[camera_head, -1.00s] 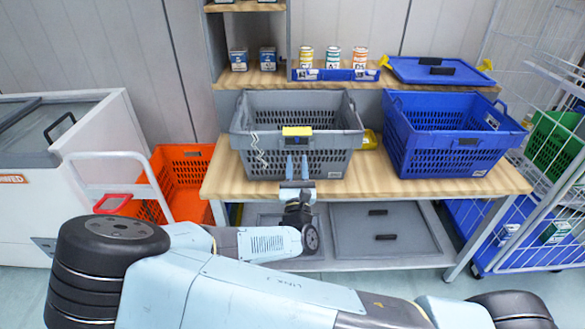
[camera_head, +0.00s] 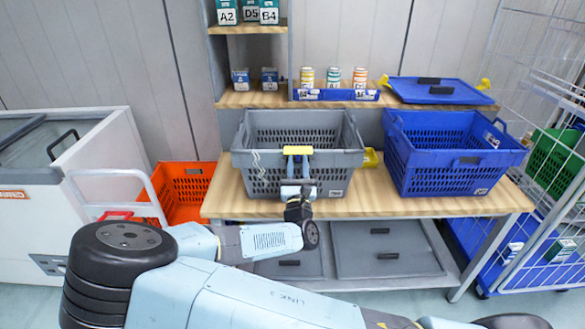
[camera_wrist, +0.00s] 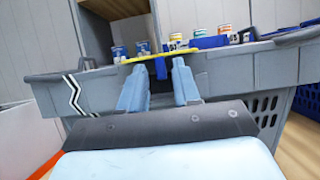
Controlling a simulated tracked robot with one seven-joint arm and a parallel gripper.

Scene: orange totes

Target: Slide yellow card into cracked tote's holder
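The grey tote (camera_head: 340,160) stands on the wooden bench, with a white zigzag crack mark on its front wall at left. The yellow card (camera_head: 298,150) lies across the middle of its front rim, in front of a dark holder that is mostly hidden. My gripper (camera_head: 298,158) is at the front wall just below the card, fingers pointing up. In the wrist view the card (camera_wrist: 155,54) shows nearly edge-on beyond the fingertips, with a small blue piece (camera_wrist: 160,69) below it. The two fingers (camera_wrist: 160,80) stand apart on either side of this blue piece, with slight gaps.
A blue tote (camera_head: 450,150) stands close on the right. An orange crate (camera_head: 185,185) and white freezer (camera_head: 60,190) are at left; a wire cage trolley (camera_head: 555,170) is at right. The shelf behind holds cans (camera_head: 333,77) and a blue lid (camera_head: 440,90).

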